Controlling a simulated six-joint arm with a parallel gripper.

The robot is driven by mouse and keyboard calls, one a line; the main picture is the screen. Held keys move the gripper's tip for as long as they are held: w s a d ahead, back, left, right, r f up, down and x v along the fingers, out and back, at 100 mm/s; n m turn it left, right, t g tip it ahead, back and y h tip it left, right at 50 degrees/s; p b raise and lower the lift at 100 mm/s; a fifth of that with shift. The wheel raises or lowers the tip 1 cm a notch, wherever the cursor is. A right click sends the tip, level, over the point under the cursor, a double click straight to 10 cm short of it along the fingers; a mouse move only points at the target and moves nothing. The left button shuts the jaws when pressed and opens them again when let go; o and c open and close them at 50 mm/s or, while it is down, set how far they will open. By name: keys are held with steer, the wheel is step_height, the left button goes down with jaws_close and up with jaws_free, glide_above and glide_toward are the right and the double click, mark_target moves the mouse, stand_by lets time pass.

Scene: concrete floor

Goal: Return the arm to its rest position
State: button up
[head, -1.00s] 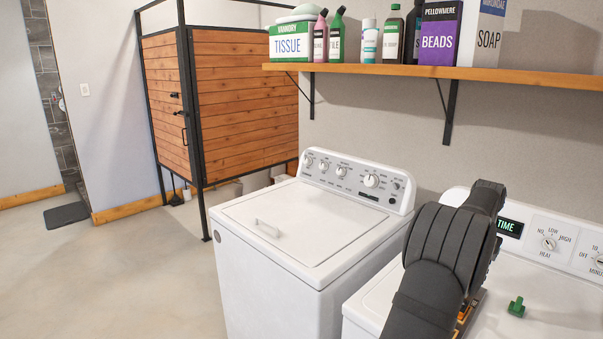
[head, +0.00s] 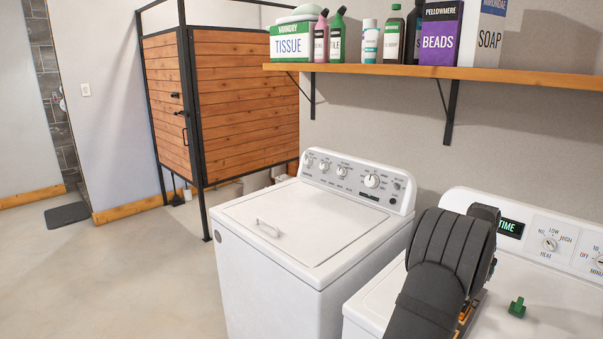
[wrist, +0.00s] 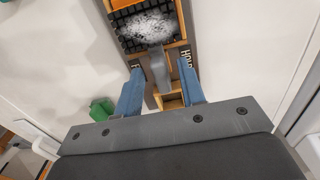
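My arm (head: 440,258) is folded over the white dryer at the lower right of the head view. The arm hides my gripper there. In the wrist view my gripper (wrist: 160,85) shows two blue fingers spread apart, with no object pinched between them. A grey strip (wrist: 158,70) shows between the fingers, with gaps on both sides. Beyond it lies a wooden-framed piece (wrist: 185,22) with a dark grid, pale fluff and partly hidden lettering on its sides. I cannot tell whether the gripper touches it.
A small green object (head: 517,307) lies on the dryer top (head: 560,318), also visible in the wrist view (wrist: 102,108). A white washer (head: 300,230) stands to the left. A shelf (head: 400,71) of bottles and boxes hangs above. Floor at left is open.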

step_height(320, 180, up, 17)
step_height(320, 180, down, 17)
steer(key=shift+f, duration=0.35)
steer(key=n, duration=0.6)
steer(key=shift+s+d+r+n, duration=0.1)
steer(key=shift+d+n, duration=0.05)
steer(key=shift+n, duration=0.15)
step_height(320, 180, up, 12)
steer(key=shift+r, duration=0.25)
